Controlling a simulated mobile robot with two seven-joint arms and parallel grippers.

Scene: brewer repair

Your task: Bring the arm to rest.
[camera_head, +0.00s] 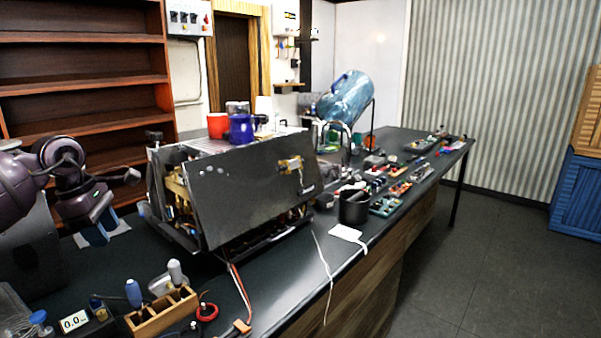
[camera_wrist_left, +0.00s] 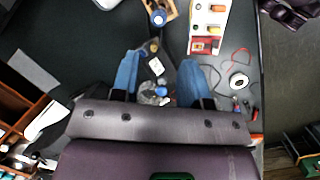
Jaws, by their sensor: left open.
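My left arm (camera_head: 75,185) comes in from the left in the head view, dark purple and bent at the wrist. Its gripper (camera_head: 98,228) has blue fingers pointing down, over the dark counter to the left of the brewer. In the left wrist view the two blue fingers of this gripper (camera_wrist_left: 160,78) stand wide apart. Nothing is held between them; small items show beyond, on the counter. My right gripper does not show in the head view.
The brewer (camera_head: 255,190) stands mid-counter with its side panel tilted and inner parts exposed. A wooden tool holder (camera_head: 160,310) and a display box reading 0.0 (camera_head: 75,321) are in front. Red and blue cups top the brewer. Wooden shelves (camera_head: 85,80) stand behind.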

